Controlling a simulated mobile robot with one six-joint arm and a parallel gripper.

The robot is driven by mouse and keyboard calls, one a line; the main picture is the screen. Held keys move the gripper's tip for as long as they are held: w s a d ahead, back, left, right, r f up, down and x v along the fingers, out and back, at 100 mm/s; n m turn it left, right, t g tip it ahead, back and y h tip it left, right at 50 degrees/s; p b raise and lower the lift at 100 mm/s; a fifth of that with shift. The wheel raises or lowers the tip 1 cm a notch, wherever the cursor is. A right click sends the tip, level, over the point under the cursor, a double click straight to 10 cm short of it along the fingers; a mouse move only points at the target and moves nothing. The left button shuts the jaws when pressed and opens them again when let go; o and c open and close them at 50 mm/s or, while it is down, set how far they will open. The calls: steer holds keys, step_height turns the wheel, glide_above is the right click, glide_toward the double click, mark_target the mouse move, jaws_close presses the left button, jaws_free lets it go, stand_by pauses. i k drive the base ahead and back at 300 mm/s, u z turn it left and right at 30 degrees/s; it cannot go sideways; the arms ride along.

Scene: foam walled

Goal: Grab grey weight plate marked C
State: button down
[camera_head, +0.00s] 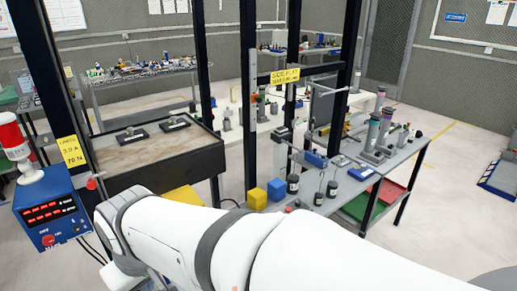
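I cannot pick out a grey weight plate marked C in the head view; no letter is legible on any object. Two dark flat pieces with raised tops, one (132,135) and another (174,123), lie on a brown-topped bench (150,157) at left. Small dark cylinders, one (293,184) and another (332,189), stand at the near end of a grey table (345,186). My white arm crosses the bottom of the picture and hides what lies behind it. My gripper is not visible.
Black upright posts (249,90) frame the area ahead. A blue box with red displays (50,213) and a red lamp stands at left. A yellow block (257,199) and a blue block (276,189) sit near the grey table. Open floor (440,205) lies at right.

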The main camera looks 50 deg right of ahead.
mark_target(344, 162)
steer(key=z, duration=0.1)
steer(key=k, duration=0.6)
steer(key=u, duration=1.05)
steer(key=i, duration=1)
steer(key=z, duration=3.6)
steer(key=i, duration=0.5)
steer(key=z, duration=0.1)
